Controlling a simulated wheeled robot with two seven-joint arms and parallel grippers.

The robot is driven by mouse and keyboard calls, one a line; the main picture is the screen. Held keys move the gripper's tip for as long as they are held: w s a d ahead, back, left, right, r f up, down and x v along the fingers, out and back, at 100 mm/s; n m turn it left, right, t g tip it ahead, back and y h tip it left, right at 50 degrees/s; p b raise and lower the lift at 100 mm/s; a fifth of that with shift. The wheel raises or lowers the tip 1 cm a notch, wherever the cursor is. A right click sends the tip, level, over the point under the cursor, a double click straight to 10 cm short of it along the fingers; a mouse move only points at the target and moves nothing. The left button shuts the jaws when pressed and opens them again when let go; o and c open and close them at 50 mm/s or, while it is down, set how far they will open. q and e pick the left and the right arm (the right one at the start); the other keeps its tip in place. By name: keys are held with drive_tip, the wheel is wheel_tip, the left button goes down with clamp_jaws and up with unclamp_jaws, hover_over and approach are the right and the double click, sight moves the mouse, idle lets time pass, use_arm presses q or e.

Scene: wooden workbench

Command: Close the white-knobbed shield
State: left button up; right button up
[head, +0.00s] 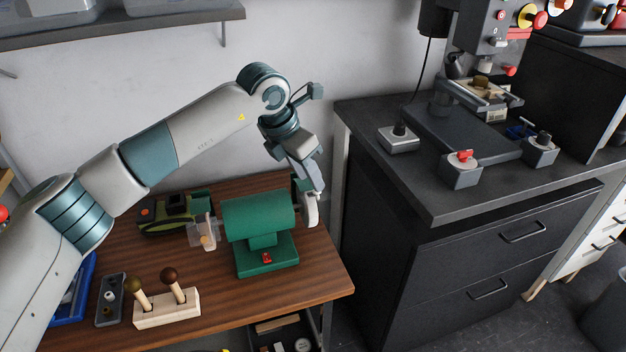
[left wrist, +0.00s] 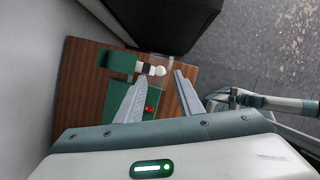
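A green bench grinder (head: 262,220) stands on the wooden bench, with a red switch on its base. My left gripper (head: 316,188) hangs at the grinder's right end and partly hides that side in the head view. In the left wrist view the left gripper's two fingers (left wrist: 160,77) are spread apart. The white knob (left wrist: 160,70) shows at the gap between the fingertips, beside a clear shield (left wrist: 168,63). I cannot tell whether a finger touches it. The shield's tilt is hard to read. My right gripper is in neither view.
A wooden block with two knobbed levers (head: 166,305) stands at the front left. A clear shield with a tan knob (head: 203,236) is at the grinder's left end. A green-and-black tool (head: 175,213) lies behind. A dark cabinet (head: 440,255) stands right of the bench.

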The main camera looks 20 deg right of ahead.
sight(313, 200)
use_arm(q)
drive_tip(key=shift+p+x, duration=0.3)
drive_tip(key=shift+x, duration=1.65)
clamp_jaws()
